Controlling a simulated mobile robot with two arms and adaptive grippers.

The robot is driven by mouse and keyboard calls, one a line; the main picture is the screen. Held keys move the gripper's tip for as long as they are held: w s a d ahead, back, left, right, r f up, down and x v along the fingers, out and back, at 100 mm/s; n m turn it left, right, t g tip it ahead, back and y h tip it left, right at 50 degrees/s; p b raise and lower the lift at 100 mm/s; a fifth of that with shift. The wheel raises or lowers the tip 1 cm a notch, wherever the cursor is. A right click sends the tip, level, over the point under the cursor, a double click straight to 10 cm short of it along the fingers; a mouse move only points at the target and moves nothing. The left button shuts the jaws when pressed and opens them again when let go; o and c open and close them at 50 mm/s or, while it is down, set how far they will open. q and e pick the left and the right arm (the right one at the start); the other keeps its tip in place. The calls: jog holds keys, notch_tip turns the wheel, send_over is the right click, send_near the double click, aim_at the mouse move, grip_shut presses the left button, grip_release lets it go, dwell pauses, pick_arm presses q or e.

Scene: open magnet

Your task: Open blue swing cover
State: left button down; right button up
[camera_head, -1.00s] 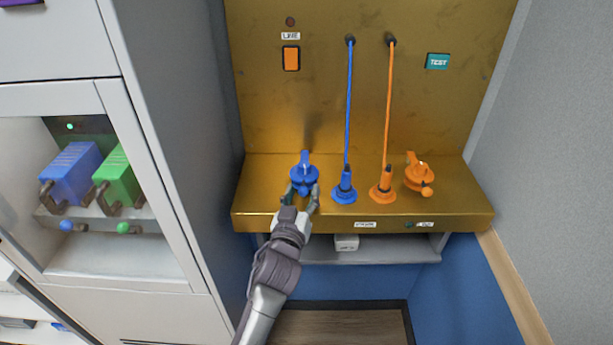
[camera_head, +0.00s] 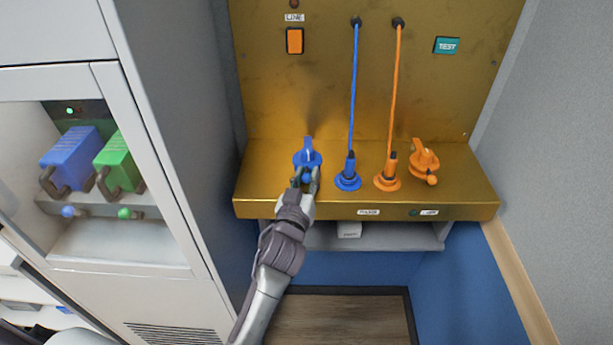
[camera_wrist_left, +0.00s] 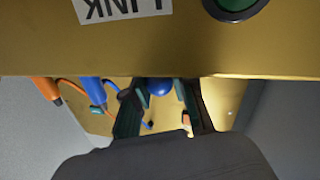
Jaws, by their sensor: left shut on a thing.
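The blue swing cover (camera_head: 307,157) sits at the left of the gold ledge, with a fin standing up and a round knob at its front. My left gripper (camera_head: 306,181) is shut on that knob, reaching in from the front. In the left wrist view the blue knob (camera_wrist_left: 160,87) shows between the two dark fingers of my left gripper (camera_wrist_left: 161,98). The fingers hide part of the cover's front. What lies under the cover is not visible. My right gripper is in neither view.
A blue plug (camera_head: 348,172) with a cord stands right of the cover, then an orange plug (camera_head: 388,172) and an orange swing cover (camera_head: 425,159). A grey cabinet (camera_head: 165,130) stands close on the left. An orange switch (camera_head: 295,41) is on the gold panel.

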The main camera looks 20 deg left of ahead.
pick_arm(q)
jog(key=shift+a+r+p, duration=0.1)
jog(key=shift+r+p, duration=0.05)
jog(key=shift+p, duration=0.2)
jog(key=shift+s+a+r+m+h+p, duration=0.15)
jog(key=shift+a+m+h+p, duration=0.4)
jog(key=shift+p, duration=0.45)
jog(key=shift+a+f+m+h+p, duration=0.25)
jog(key=shift+a+h+p, duration=0.1)
jog(key=shift+h, duration=0.2)
jog(key=c, duration=0.9)
grip_release()
jog(key=shift+c, duration=0.2)
jog(key=shift+s, duration=0.1)
